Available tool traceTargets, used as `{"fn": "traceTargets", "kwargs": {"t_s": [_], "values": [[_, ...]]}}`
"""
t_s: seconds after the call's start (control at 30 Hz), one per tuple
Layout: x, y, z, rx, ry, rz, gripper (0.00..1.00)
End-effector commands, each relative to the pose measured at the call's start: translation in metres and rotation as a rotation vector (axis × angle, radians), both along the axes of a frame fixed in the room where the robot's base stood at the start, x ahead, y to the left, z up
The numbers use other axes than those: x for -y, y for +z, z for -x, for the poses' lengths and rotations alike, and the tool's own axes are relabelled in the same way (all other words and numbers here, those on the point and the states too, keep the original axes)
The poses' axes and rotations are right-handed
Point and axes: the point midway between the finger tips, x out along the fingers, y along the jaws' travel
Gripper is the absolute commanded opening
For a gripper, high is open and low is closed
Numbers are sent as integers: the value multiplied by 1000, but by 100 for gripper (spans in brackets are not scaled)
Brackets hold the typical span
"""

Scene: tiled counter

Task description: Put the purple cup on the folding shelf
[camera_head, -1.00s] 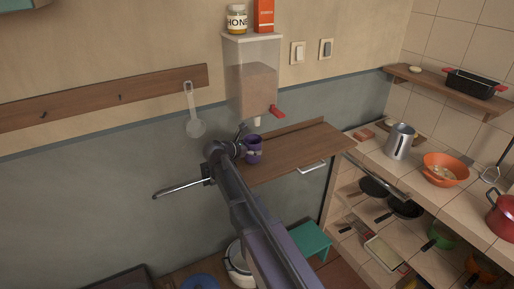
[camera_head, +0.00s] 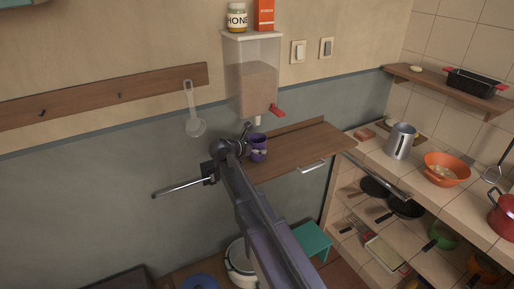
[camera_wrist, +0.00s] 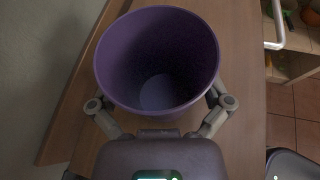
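The purple cup (camera_head: 259,147) is upright at the left end of the brown folding shelf (camera_head: 300,146), below the food dispenser. In the wrist view the cup (camera_wrist: 157,62) is seen from above, empty, with the shelf wood (camera_wrist: 244,115) around it. My gripper (camera_head: 250,147) is at the cup's left side in the head view. In the wrist view the fingers of my gripper (camera_wrist: 160,108) press against both sides of the cup, their tips hidden behind it. I cannot tell whether the cup's base touches the shelf.
The dispenser (camera_head: 252,75) with its red lever (camera_head: 277,110) hangs just above the shelf's left part. A white ladle (camera_head: 194,110) hangs on the wall to the left. The shelf's middle and right are clear. The tiled counter (camera_head: 443,190) with a metal jug (camera_head: 401,141) is to the right.

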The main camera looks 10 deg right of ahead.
Motion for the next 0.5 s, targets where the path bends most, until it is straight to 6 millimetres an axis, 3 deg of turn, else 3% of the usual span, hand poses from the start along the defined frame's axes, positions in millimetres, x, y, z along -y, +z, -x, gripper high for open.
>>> {"fn": "traceTargets", "kwargs": {"t_s": [0.5], "values": [[-4, 6, 3, 0, 1, 0, 100]]}}
